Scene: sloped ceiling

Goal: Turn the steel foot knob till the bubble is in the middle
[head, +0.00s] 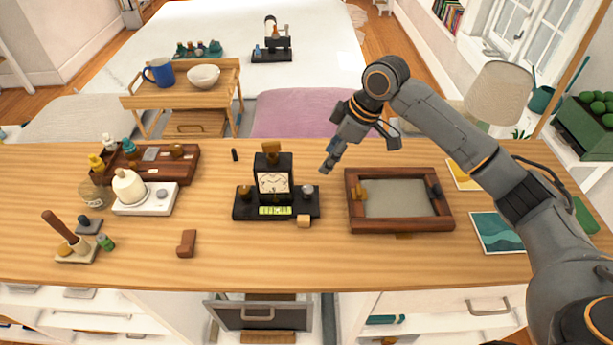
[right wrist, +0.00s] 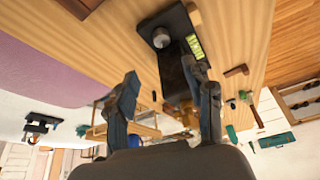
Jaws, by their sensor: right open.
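A black instrument (head: 273,178) with a framed dial stands upright on a dark base on the wooden table. The steel foot knob (head: 308,191) is at the right end of its base; it also shows in the right wrist view (right wrist: 161,38). A brass knob (head: 245,191) is at the left end. The yellow-green bubble vial (head: 275,211) lies along the front of the base; its bubble is too small to place. My right gripper (head: 328,165) is open and empty, above and to the right of the steel knob, apart from it. My left gripper is not in view.
A wooden-framed tray (head: 352,215) lies right of the instrument. A small wooden block (head: 303,221) sits at the base's front right corner. A brown angled piece (head: 187,243) and a white stand with a round jar (head: 130,187) are to the left. The front middle of the table is clear.

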